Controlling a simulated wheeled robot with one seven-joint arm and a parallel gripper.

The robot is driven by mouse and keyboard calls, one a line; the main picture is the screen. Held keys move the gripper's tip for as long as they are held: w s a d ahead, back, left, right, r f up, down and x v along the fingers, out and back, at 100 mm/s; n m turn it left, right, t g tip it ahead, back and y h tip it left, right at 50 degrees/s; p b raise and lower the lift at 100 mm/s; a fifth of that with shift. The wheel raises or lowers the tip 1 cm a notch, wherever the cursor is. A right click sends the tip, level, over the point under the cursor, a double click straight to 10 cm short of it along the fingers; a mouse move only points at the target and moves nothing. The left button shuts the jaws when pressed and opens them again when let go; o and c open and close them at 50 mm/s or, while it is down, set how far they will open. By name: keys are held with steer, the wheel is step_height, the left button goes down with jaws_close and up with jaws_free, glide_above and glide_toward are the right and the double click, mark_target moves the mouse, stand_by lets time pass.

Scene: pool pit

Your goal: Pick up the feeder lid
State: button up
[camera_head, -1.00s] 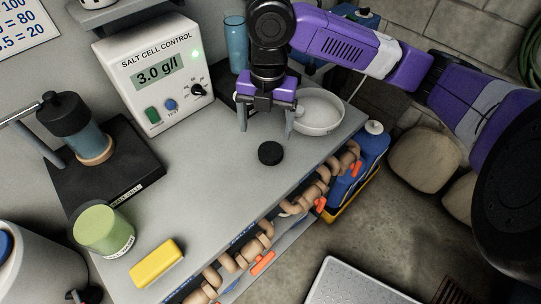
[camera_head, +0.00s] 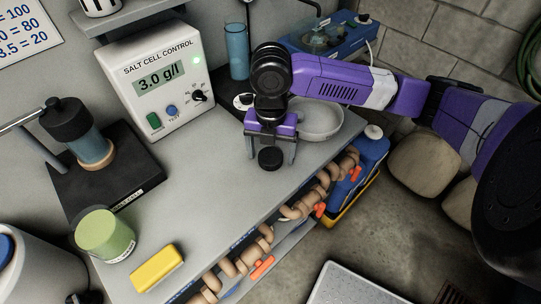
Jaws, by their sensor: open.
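A small round black lid, which I take to be the feeder lid (camera_head: 270,158), lies on the grey bench near its front edge. My gripper (camera_head: 271,160) points down over it, with one finger on each side of the lid. The jaws are open. I cannot tell whether either finger touches the lid or how far the tips are above the bench.
A white bowl (camera_head: 318,120) stands just behind and right of my gripper. The salt cell control box (camera_head: 155,80) is behind left. A green-lidded jar (camera_head: 105,236) and a yellow block (camera_head: 157,268) stand front left. The bench between is clear.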

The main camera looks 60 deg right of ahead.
steer(key=c, duration=1.4)
steer(key=shift+r, duration=0.1)
